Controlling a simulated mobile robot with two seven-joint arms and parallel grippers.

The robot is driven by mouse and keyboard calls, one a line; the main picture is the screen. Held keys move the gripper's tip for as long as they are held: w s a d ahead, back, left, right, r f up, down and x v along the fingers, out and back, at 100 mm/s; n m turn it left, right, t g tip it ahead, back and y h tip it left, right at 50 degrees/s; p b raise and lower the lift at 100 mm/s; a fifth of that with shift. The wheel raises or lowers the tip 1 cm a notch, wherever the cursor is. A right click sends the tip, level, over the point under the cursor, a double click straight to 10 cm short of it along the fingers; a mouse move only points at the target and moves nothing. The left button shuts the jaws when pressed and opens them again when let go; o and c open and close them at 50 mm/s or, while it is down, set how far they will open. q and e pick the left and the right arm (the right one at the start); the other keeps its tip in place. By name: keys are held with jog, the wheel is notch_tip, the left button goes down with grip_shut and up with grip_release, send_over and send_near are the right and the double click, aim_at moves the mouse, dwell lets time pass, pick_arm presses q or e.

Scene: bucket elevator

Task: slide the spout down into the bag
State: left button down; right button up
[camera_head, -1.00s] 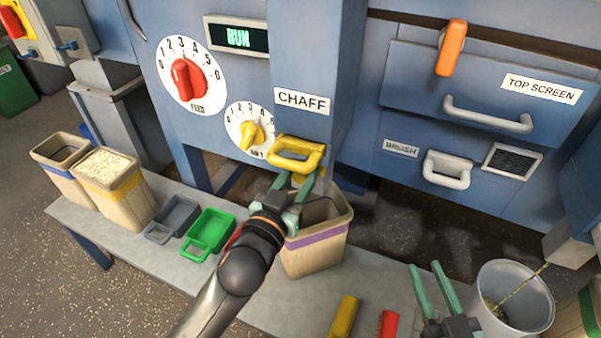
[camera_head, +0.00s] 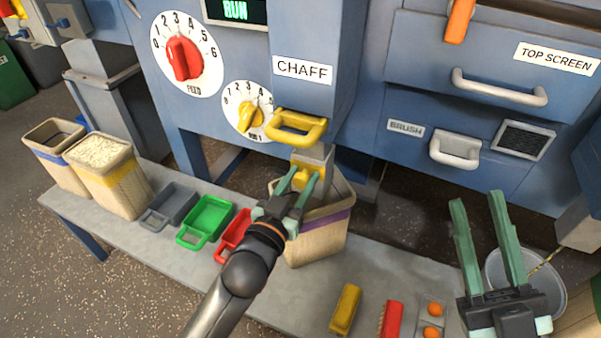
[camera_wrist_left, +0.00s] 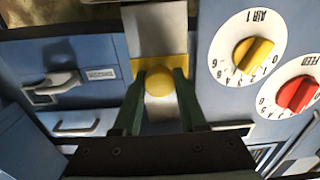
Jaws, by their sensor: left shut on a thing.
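The grey spout (camera_head: 318,155) shows below the blue CHAFF column, with a yellow knob (camera_head: 310,173) on its front. My left gripper (camera_head: 297,182) is shut on this knob. In the left wrist view the round knob (camera_wrist_left: 159,82) sits between the two fingers, with the pale metal spout (camera_wrist_left: 155,25) behind it. The bag (camera_head: 318,240), tan with a purple band, stands open on the bench under the column. The spout's lower end is hidden behind the knob and gripper, so its depth in the bag cannot be told. My right gripper (camera_head: 486,225) is open and empty at the lower right.
A fixed yellow handle (camera_head: 297,127) juts out just above the knob. Grey (camera_head: 168,207), green (camera_head: 206,218) and red (camera_head: 234,236) trays lie left of the bag. A yellow block (camera_head: 345,308) and a red brush (camera_head: 391,318) lie in front. A bucket (camera_head: 555,290) stands behind my right gripper.

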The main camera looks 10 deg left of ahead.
aim_at(300, 191)
pick_arm(q)
notch_tip(300, 191, down, 2)
jog(key=shift+f, duration=0.25)
jog(key=shift+f+b, duration=0.3)
jog(key=shift+b, duration=0.05)
pick_arm(e)
jog(key=shift+s+a+r+n+y, duration=0.1)
jog(key=shift+s+r+n+y, duration=0.1)
jog(key=shift+s+n+y, duration=0.35)
jog(key=shift+s+a+r+n+y, duration=0.15)
jog(key=shift+s+n+y, duration=0.2)
jog(key=shift+y, duration=0.4)
pick_arm(q)
jog(key=c, duration=0.7)
grip_release()
jog(key=shift+f, duration=0.1)
jog(key=shift+o, duration=1.1)
pick_arm(e)
jog(key=shift+d, duration=0.1)
pick_arm(q)
jog(key=shift+s, duration=0.1)
